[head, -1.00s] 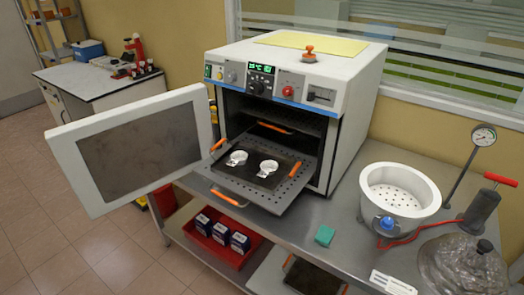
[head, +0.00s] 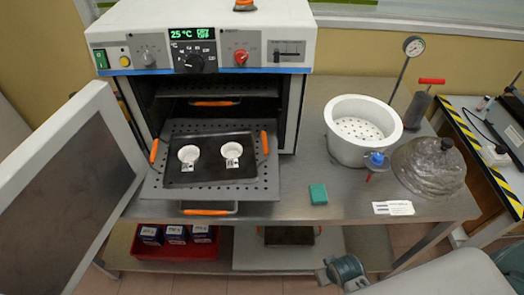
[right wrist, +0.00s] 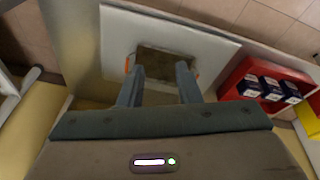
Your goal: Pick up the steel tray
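A dark, flat metal tray (head: 212,172) lies on the perforated oven shelf (head: 175,127), which is pulled out. Two small white cups (head: 188,155) stand on it. A second dark tray (head: 289,236) with orange side handles lies below the table on a pale board; it also shows in the right wrist view (right wrist: 165,64). I cannot tell which tray is the steel one. My right gripper (right wrist: 160,82) is open and empty, its fingers apart and pointing toward the lower tray. My left gripper is not in view.
The oven (head: 205,40) stands open, its door (head: 70,190) swung out at left. A red bin (head: 190,248) with several boxes stands beside the lower board. A white perforated pot (head: 345,150), glass lid (head: 430,170) and green block (head: 318,194) stand on the table.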

